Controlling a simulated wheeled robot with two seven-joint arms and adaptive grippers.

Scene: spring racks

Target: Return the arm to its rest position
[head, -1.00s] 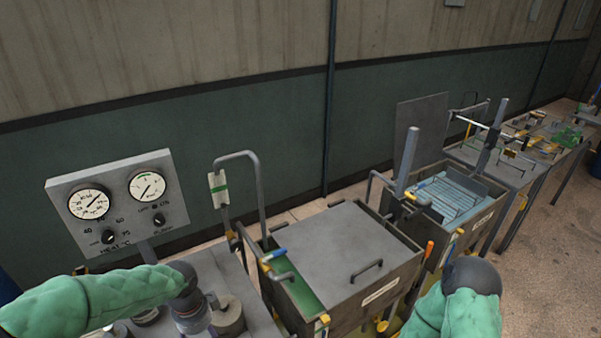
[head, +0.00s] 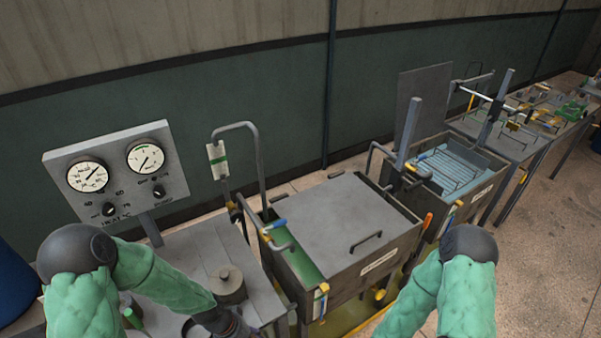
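My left arm (head: 165,285), in a green padded sleeve, enters at the lower left of the head view. It bends at a dark joint, and its forearm slopes down to the right. Its dark wrist (head: 228,321) reaches the bottom edge beside the grey bench; the gripper fingers are out of frame. My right arm (head: 468,290), also in a green sleeve, stands at the lower right with its dark elbow up. Its forearm runs down out of the picture, and its gripper does not show.
A gauge panel (head: 120,180) stands on the grey bench (head: 195,245) with a round metal weight (head: 227,284). Right of it are a lidded tank (head: 345,230) with bent pipes and a blue-lined tank (head: 455,190). Cluttered tables (head: 500,140) stand farther right. Floor (head: 545,260) is clear at right.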

